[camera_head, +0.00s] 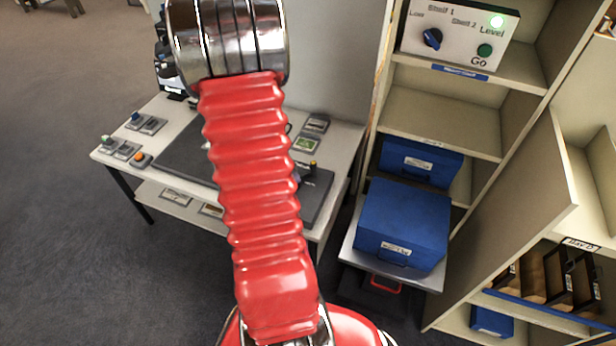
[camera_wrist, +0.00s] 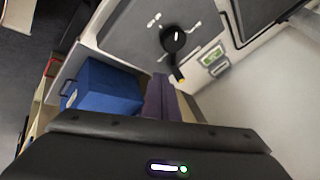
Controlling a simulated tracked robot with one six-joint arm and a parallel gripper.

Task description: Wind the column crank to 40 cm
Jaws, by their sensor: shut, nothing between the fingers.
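The crank shows in the wrist view as a black round hub (camera_wrist: 173,40) with a white mark and a short arm ending in a yellow-tipped handle (camera_wrist: 178,74). In the head view a small yellowish-topped handle (camera_head: 312,164) stands at the table's right side. A small green display (camera_wrist: 212,57) sits beside the crank, and also shows in the head view (camera_head: 306,145); its digits are too small to read. My red arm hides the table's middle and the gripper in the head view.
The table (camera_head: 108,155) carries a dark board (camera_head: 180,150) and several small button boxes at its left. A large blue box (camera_head: 405,220) rests on a pulled-out tray to the right, also in the wrist view (camera_wrist: 105,90). Shelving with a control panel (camera_head: 460,35) stands behind.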

